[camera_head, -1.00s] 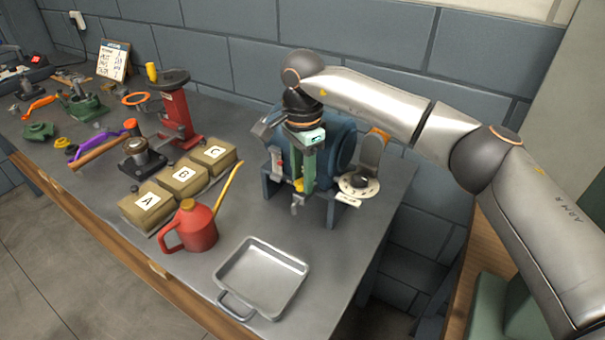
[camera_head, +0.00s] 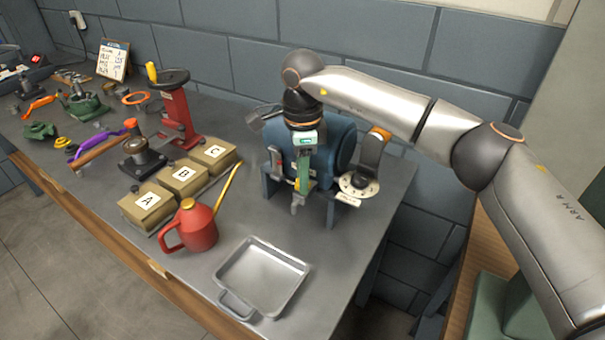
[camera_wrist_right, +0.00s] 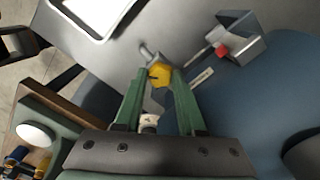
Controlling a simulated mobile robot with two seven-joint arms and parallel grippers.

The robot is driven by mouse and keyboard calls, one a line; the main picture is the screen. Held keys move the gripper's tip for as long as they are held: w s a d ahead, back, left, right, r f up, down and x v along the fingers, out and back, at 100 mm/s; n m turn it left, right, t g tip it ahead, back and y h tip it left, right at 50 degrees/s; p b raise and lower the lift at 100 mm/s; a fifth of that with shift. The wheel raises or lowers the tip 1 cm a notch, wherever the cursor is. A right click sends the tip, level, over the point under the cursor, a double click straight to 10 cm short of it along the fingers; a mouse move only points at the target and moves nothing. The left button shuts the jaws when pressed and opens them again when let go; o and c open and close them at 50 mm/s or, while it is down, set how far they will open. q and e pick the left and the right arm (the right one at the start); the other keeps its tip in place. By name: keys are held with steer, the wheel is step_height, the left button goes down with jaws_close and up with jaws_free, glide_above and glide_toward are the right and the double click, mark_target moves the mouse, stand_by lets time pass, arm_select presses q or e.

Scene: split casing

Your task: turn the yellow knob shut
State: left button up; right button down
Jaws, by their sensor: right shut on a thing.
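The yellow knob (camera_head: 297,184) is small and sits low on the front of the blue casing (camera_head: 338,150), by a grey spout (camera_head: 296,206). In the head view my gripper mostly covers it. In the right wrist view the yellow knob (camera_wrist_right: 159,75) lies between the green fingertips, beside the grey spout (camera_wrist_right: 148,54). My right gripper (camera_head: 300,186) reaches down from above in front of the casing and is shut on the knob. My left gripper is out of view.
A grey metal tray (camera_head: 231,305) stands in front of the casing. A red watering can (camera_head: 200,232) and boxes marked A, B and C (camera_head: 213,155) are to the left. A pale round dial (camera_head: 359,188) is right of the casing. A red-tipped part (camera_wrist_right: 221,50) is close to my fingers.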

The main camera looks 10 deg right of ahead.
steer(key=c, duration=0.5)
jaws_free()
steer(key=shift+r, duration=0.15)
step_height(320, 180, up, 7)
steer(key=p, duration=0.5)
steer(key=shift+r, duration=0.5)
steer(key=shift+s+a+f, duration=0.1)
